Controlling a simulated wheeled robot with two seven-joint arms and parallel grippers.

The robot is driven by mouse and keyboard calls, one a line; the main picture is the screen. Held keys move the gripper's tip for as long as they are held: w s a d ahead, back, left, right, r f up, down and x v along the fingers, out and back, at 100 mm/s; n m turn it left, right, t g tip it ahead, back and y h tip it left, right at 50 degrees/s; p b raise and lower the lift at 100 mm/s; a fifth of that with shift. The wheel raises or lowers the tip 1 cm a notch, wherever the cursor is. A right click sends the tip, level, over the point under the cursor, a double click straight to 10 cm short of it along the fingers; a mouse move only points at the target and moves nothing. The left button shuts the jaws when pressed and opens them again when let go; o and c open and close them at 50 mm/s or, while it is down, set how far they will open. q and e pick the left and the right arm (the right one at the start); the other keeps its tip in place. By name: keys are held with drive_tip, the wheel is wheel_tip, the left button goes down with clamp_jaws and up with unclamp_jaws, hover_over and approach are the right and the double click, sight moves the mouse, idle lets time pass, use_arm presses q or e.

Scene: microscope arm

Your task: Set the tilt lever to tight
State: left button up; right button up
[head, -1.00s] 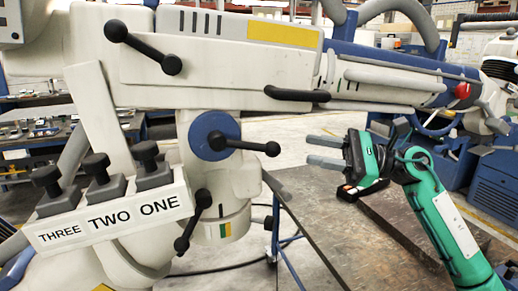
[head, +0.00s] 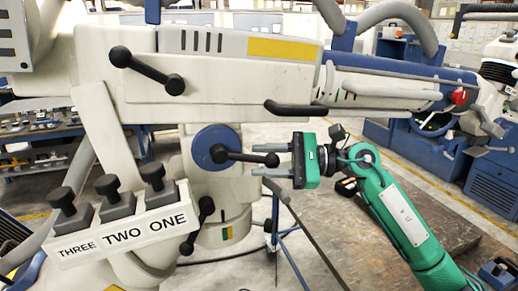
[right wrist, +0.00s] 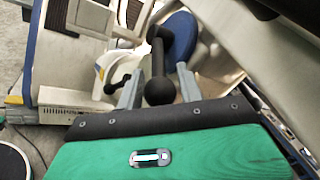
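A black lever (head: 245,156) with a ball at each end sits on a blue disc (head: 203,142) on the microscope arm's pale joint. It lies nearly level, its outer ball pointing right. No label shows which lever is the tilt lever. My right gripper (head: 258,159) comes from the right, open, with one finger above and one below the outer ball. In the right wrist view, the ball (right wrist: 158,91) sits between the two grey fingers (right wrist: 160,68), with a small gap on each side. My left gripper is not in view.
Another black lever (head: 147,71) is on the upper beam, and a third (head: 196,225) sits below the disc. A black handle (head: 295,107) runs just above my gripper. Black knobs stand above the labels THREE, TWO, ONE (head: 124,234). A worn table (head: 330,235) lies below.

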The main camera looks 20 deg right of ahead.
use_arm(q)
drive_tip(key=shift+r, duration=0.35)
use_arm(e)
drive_tip(key=shift+w+a, duration=0.2)
drive_tip(key=shift+a, duration=0.5)
